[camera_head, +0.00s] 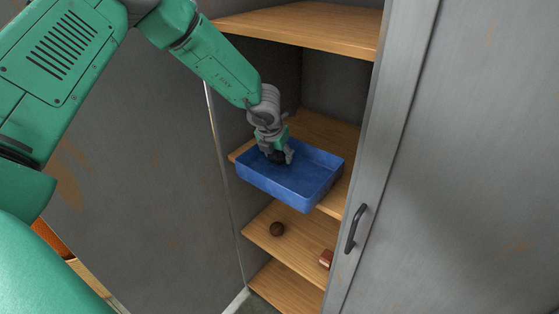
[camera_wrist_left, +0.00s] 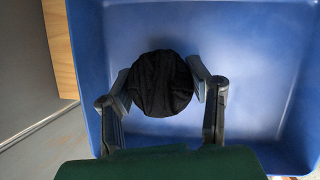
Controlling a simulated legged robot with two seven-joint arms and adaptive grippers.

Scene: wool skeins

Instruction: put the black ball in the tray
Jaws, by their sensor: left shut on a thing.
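The black ball (camera_wrist_left: 160,84) is between the two fingers of my left gripper (camera_wrist_left: 162,88) in the left wrist view, and the gripper is shut on it. In the head view my left gripper (camera_head: 277,154) is over the blue tray (camera_head: 312,192), within its walls. The black ball (camera_head: 276,157) is mostly hidden by the fingers there. The tray also fills most of the left wrist view (camera_wrist_left: 265,60). I cannot tell whether the ball touches the tray floor. My right gripper is not in view.
The tray sits on a wooden shelf (camera_head: 335,131) of a grey cabinet and juts out over its front edge. A cabinet door with a handle (camera_head: 355,229) stands at the right.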

